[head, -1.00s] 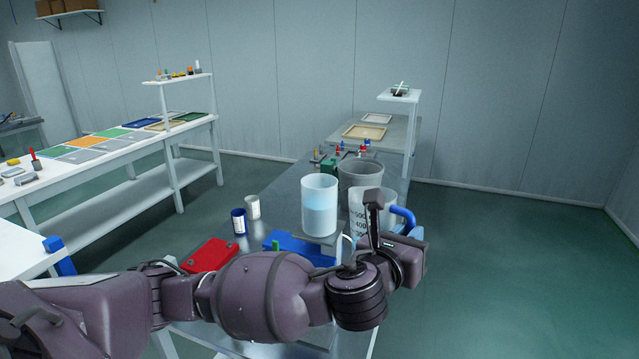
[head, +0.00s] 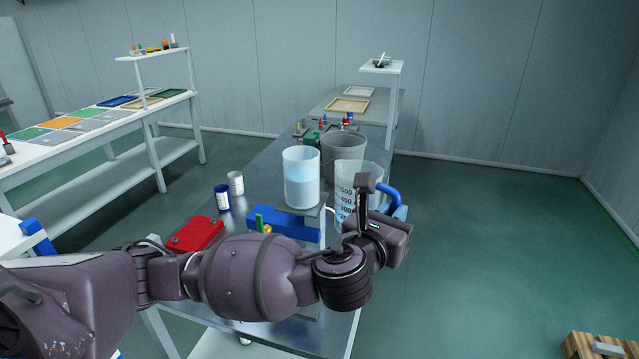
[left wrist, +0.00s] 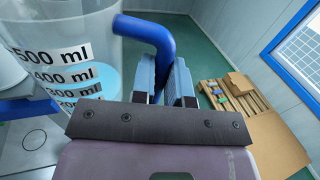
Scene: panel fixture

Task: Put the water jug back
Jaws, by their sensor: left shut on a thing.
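The water jug (head: 347,174) is clear, with dark millilitre marks and a blue handle (head: 388,194). In the head view it is at the right edge of the metal bench, partly behind my left arm. Its base is hidden, so I cannot tell whether it touches the bench. In the left wrist view the jug (left wrist: 60,45) fills the upper left, with bluish water low inside. My left gripper (left wrist: 163,72) is shut on the blue handle, which comes down between its fingers. My right gripper is not in view.
A clear cylinder of pale blue water (head: 302,180) stands left of the jug, above a blue block (head: 270,226). A grey bucket (head: 344,150) stands behind. A red case (head: 195,234) and two small cans are left. Open floor lies right, with a wooden crate (head: 592,346).

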